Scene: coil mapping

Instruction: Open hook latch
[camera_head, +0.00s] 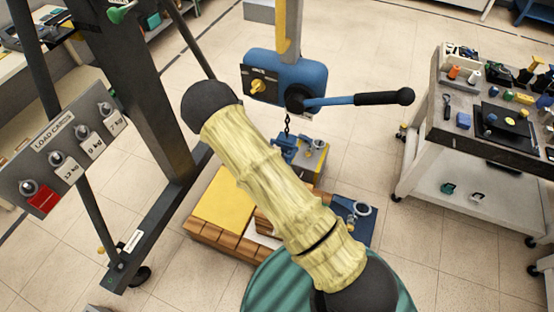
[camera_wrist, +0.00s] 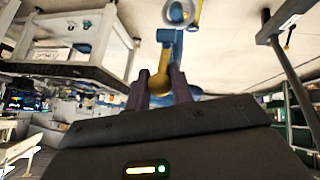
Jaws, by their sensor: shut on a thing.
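In the wrist view, my gripper (camera_wrist: 158,82) has its two dark fingers on either side of a small yellow part (camera_wrist: 159,84), which looks like the latch piece. A blue and yellow fitting (camera_wrist: 166,40) lies just beyond it. The fingers hide much of the part, so I cannot tell how far the latch is swung. In the head view, a chain (camera_head: 287,122) hangs from the blue hoist (camera_head: 305,72) to a blue hook fitting (camera_head: 284,148).
The hoist's lever with a black grip (camera_head: 378,98) sticks out to the right. Below are a yellow-topped wooden load (camera_head: 226,200) and a blue part with a ring (camera_head: 362,208). A LOAD CARDS panel (camera_head: 70,152) stands left, a tool cart (camera_head: 440,150) right.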

